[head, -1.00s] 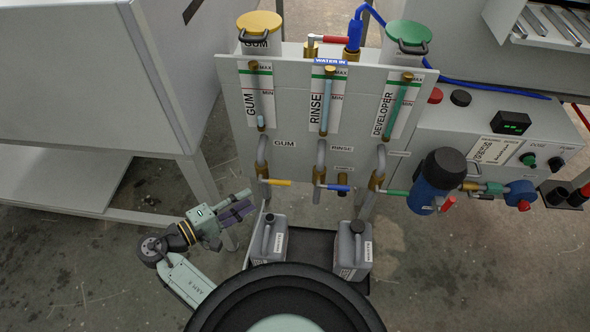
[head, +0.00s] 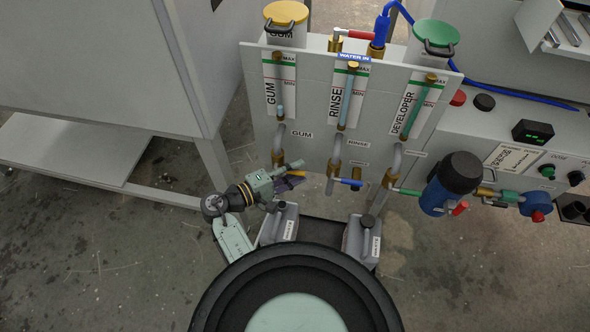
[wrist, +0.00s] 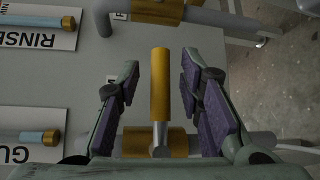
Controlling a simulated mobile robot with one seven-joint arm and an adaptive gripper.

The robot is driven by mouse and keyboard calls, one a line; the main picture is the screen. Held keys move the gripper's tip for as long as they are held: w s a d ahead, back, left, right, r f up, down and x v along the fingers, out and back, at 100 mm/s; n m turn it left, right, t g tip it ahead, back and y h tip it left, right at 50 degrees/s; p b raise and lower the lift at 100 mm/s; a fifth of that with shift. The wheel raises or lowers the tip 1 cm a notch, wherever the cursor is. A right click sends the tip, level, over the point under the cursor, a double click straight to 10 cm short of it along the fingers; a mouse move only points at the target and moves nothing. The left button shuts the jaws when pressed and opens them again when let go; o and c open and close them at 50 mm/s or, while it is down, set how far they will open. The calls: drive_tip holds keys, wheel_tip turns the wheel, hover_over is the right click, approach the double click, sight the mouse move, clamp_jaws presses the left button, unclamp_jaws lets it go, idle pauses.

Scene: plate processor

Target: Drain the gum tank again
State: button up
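The gum tank has a yellow lid (head: 286,14) and stands behind the left of the panel. Its sight tube (head: 280,104) shows bluish liquid only near the bottom. The gum drain valve has a yellow lever (head: 316,174) pointing right, shut off from full view by my gripper (head: 296,175). In the wrist view the lever (wrist: 160,84) lies between my two open purple-padded fingers (wrist: 160,88), with gaps on both sides. It extends from the brass gum valve (wrist: 178,143). A grey jug (head: 285,224) stands below the gum valve, partly hidden by my arm.
The rinse valve (head: 334,170) with its blue lever (head: 351,183) is close right of the yellow lever. A green developer lever (head: 409,191) and blue filter housing (head: 450,184) are further right. A second jug (head: 361,238) shares the dark tray. A cabinet leg (head: 213,162) stands left.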

drive_tip(key=shift+d, duration=0.1)
drive_tip(key=shift+c, duration=0.6)
clamp_jaws()
idle(0.3)
